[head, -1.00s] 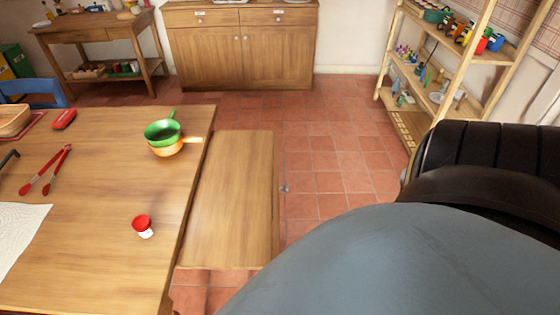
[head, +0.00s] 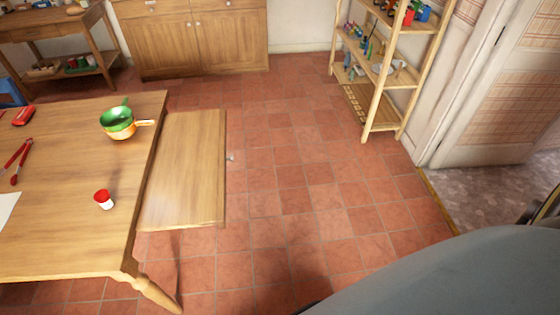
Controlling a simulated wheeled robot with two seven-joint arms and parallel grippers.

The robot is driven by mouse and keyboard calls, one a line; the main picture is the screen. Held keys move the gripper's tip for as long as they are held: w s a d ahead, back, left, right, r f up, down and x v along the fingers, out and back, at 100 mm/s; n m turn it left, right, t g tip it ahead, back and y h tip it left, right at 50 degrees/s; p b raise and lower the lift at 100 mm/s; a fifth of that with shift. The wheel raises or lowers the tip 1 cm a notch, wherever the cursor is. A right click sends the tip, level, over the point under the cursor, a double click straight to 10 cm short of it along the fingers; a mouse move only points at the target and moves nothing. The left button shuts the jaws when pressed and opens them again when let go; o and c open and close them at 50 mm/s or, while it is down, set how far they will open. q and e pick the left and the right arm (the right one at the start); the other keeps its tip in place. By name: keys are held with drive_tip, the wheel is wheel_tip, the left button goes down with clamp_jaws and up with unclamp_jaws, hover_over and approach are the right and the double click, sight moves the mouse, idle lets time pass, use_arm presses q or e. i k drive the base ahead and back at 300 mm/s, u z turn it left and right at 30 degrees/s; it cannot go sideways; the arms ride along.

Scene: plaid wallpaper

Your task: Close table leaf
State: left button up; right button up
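The wooden table (head: 60,240) stands at the left in the head view. Its leaf (head: 184,170) extends from the table's right side, a little lower than the tabletop. A small metal knob or latch (head: 230,157) shows at the leaf's outer edge. Neither of my grippers is in view. A grey-blue rounded part, likely mine, covers the lower right corner.
Stacked green and orange pans (head: 118,124), a red-capped jar (head: 103,199) and red tongs (head: 15,163) are on the table. A wooden shelf (head: 382,85) stands at the back right, near a doorway (head: 490,190). The tiled floor (head: 300,180) right of the leaf is clear.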

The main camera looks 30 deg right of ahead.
sight(186, 187)
drive_tip(key=z, duration=0.8)
drive_tip(key=i, duration=1)
drive_tip(key=u, duration=0.55)
